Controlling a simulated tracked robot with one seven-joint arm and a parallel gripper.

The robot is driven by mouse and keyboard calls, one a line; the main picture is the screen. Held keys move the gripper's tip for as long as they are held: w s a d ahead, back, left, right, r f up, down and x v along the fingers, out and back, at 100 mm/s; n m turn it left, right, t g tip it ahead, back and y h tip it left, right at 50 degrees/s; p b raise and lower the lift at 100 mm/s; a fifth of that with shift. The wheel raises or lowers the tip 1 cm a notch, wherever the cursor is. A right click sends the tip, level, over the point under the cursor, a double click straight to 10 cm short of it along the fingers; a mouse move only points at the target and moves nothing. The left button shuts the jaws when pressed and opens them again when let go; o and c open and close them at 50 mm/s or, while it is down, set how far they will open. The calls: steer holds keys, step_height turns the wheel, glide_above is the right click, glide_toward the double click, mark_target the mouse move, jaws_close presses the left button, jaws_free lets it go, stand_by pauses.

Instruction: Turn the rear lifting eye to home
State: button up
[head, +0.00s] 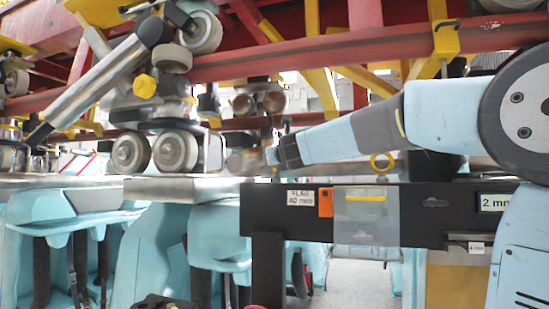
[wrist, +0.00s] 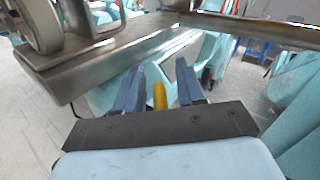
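A yellow ring-shaped lifting eye (head: 382,162) stands above the dark bench-like beam in the head view, below and behind my forearm. I cannot tell whether it is the rear one. My gripper (head: 270,156) points left, to the left of that ring, near the wheels. In the wrist view my gripper (wrist: 158,75) has its two blue fingers apart. A narrow yellow piece (wrist: 160,96) shows in the gap between them, apart from both fingers. I cannot tell whether it is a lifting eye seen edge-on or how deep it lies.
Wheel assemblies (head: 175,152) hang from the red train frame (head: 350,50) above and left. A grey metal plate (head: 180,187) lies below them. The black beam (head: 420,215) carries labels and an orange tag (head: 325,202). In the wrist view a metal rail (wrist: 100,65) runs close beside the fingers.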

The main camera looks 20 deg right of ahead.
jaws_close()
